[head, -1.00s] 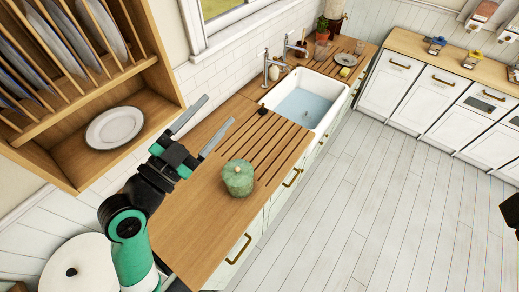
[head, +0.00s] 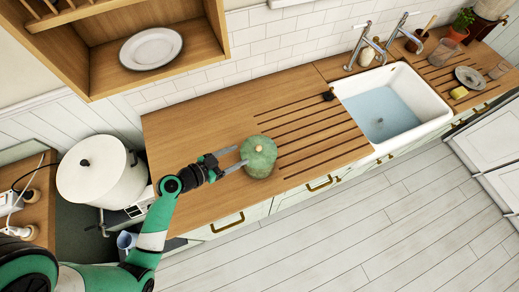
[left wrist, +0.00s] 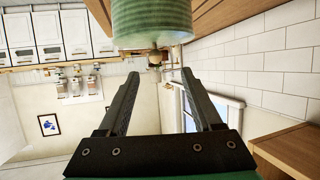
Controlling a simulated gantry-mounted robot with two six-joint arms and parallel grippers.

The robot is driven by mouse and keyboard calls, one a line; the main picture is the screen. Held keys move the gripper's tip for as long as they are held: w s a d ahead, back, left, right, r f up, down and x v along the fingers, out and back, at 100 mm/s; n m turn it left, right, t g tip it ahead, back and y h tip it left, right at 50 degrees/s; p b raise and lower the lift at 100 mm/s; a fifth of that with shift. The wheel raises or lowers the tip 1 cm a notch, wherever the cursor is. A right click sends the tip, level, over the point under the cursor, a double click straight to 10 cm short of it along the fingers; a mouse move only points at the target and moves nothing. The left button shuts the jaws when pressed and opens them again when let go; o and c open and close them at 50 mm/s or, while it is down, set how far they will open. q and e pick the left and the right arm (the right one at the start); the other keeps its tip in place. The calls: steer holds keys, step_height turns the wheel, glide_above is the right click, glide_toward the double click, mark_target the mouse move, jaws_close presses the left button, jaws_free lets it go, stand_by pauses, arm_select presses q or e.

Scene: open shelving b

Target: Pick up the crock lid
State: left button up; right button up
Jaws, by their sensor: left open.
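A green ribbed crock (head: 259,160) stands on the wooden counter, just left of the drainer grooves. Its lid has a small knob, seen in the left wrist view (left wrist: 154,58), where the crock (left wrist: 152,22) appears upside down at the top. My left gripper (head: 243,158) is open, its fingers pointing at the crock from the left. In the left wrist view the knob shows just beyond and roughly between the two fingertips (left wrist: 160,74). Nothing is between the fingers. Whether a finger touches the crock I cannot tell. My right gripper is not in view.
A large white lidded pot (head: 95,175) stands at the left. The sink (head: 440,98) with water and taps is to the right. A wooden shelf with a white plate (head: 151,48) hangs above. The counter (head: 195,125) behind my gripper is clear.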

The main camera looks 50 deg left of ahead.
mark_target(259, 148)
arm_select(q)
steer(key=x, duration=0.4)
steer(key=shift+w, duration=0.35)
steer(key=shift+d+p+x, duration=0.15)
steer(key=shift+d+x, duration=0.05)
steer(key=shift+x, duration=1.2)
steer(key=shift+d+p+x, duration=0.15)
steer(key=shift+d+x, duration=0.05)
steer(key=shift+x, duration=1.15)
steer(key=shift+s, duration=0.1)
jaws_close()
